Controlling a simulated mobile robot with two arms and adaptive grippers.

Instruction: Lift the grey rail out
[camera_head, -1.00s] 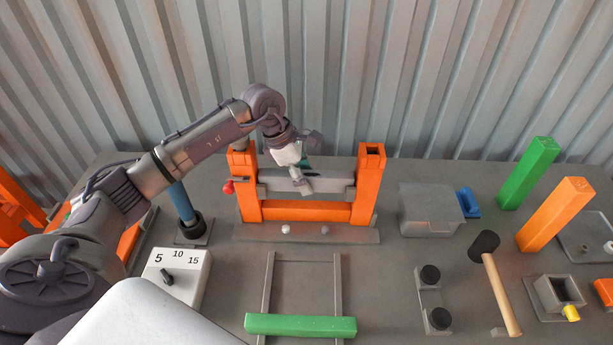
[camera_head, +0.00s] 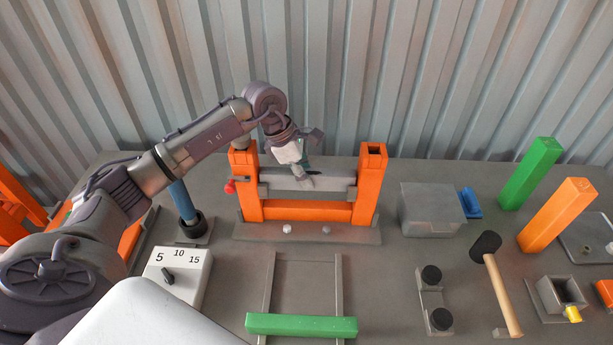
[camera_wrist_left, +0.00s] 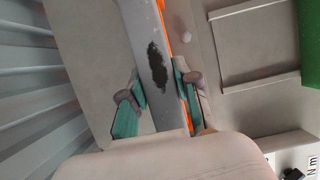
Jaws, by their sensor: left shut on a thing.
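The grey rail (camera_head: 330,183) lies level between the two orange posts, above a lower orange rail (camera_head: 306,211). The left post (camera_head: 246,185) and the right post (camera_head: 369,185) stand upright. My left gripper (camera_head: 302,181) comes down on the grey rail left of its middle and is shut on it. In the left wrist view the fingers (camera_wrist_left: 160,95) lie on both sides of the grey rail (camera_wrist_left: 146,30), which has a dark worn patch. The rail's left end is partly hidden by the post and arm. My right gripper is not in view.
A red knob (camera_head: 230,187) sticks out at the left post. A blue post (camera_head: 182,202) and a white dial box (camera_head: 180,278) stand left. A grey bin (camera_head: 430,210) stands right. A green bar (camera_head: 301,325) lies in front. Corrugated wall (camera_head: 330,80) is close behind.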

